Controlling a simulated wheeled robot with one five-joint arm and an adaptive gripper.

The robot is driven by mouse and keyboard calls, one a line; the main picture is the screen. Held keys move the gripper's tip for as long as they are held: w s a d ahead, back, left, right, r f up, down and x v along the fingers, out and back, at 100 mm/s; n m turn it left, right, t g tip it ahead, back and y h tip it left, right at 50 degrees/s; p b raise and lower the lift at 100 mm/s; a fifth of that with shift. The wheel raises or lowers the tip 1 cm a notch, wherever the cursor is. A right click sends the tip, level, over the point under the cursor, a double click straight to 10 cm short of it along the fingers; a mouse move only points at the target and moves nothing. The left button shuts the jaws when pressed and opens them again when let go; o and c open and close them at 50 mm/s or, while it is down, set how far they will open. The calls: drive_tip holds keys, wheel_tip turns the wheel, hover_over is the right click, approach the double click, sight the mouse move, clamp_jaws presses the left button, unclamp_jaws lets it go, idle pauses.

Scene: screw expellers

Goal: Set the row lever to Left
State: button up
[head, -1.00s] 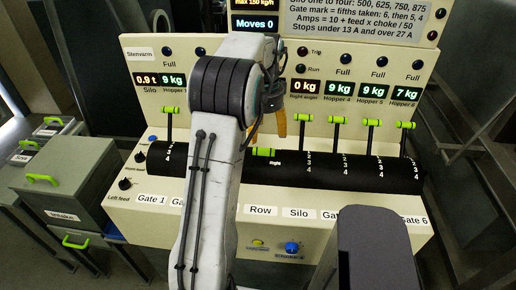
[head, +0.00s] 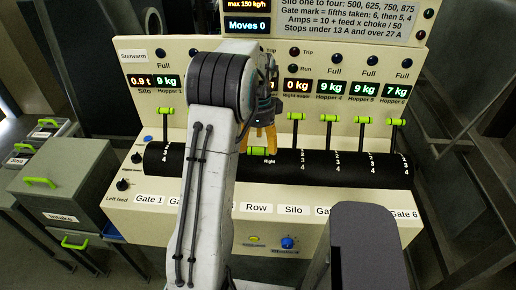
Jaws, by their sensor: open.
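The row lever has a bright green handle (head: 257,151), tipped low on the black drum, with the word "Right" below it. The "Row" label (head: 256,208) is on the cream panel under it. My gripper (head: 259,149), with orange fingers, is open and points down at the green handle. The fingers overlap its upper part in the picture, and I cannot tell whether they touch it. My arm hides the panel left of the lever.
Green-topped levers stand upright right of my gripper, the nearest (head: 297,116) close by; another (head: 166,111) is at the far left. A display (head: 248,24) reads Moves 0. Grey bins (head: 62,190) stand to the left.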

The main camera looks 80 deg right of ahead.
sight(258, 150)
drive_tip(key=shift+a+f, duration=0.1)
drive_tip(key=shift+f, duration=1.9)
drive_tip(key=shift+c, duration=0.5)
drive_tip(key=c, duration=1.3)
